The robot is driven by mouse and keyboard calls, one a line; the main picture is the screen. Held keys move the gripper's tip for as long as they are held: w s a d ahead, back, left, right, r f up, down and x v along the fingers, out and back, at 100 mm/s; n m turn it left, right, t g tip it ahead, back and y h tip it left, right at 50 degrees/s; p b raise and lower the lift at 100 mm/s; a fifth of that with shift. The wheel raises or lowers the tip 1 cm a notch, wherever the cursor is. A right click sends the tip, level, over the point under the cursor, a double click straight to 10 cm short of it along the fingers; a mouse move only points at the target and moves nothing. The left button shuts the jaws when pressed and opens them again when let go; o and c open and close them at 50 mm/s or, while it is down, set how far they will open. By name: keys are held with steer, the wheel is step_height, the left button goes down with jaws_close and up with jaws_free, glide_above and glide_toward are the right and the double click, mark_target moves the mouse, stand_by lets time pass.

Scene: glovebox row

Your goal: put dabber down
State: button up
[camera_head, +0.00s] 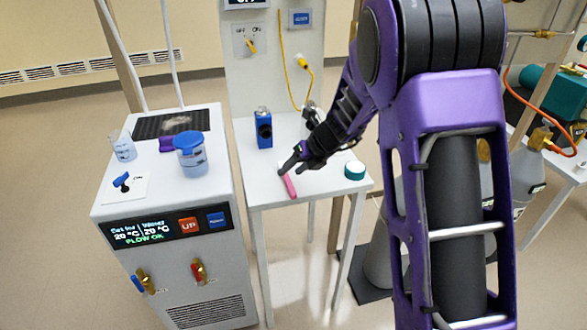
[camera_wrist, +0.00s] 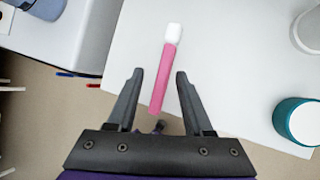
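The dabber is a thin stick with a pink handle and a white tip. In the head view it (camera_head: 289,186) shows just below my gripper (camera_head: 290,163), near the front edge of the white table (camera_head: 325,185). In the wrist view the dabber (camera_wrist: 158,88) runs between the two fingers of my gripper (camera_wrist: 159,73), with a gap on each side. The fingers are apart and open. The white tip points away over the tabletop, and the pink end shows past the table edge. I cannot tell whether the dabber rests fully on the table.
A teal and white round jar (camera_head: 355,170) stands right of my gripper. A blue device (camera_head: 264,129) stands at the back left of the table. A chiller (camera_head: 165,210) on the left carries a blue-lidded container (camera_head: 191,155) and a beaker (camera_head: 122,147). Some tabletop is bare.

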steer(key=shift+d+r, duration=0.1)
steer(key=shift+r, duration=0.4)
steer(key=p+v, duration=0.3)
steer(key=v, duration=0.8)
steer(key=shift+s+d, duration=0.15)
steer(key=shift+d, duration=0.05)
steer(key=shift+r, duration=0.1)
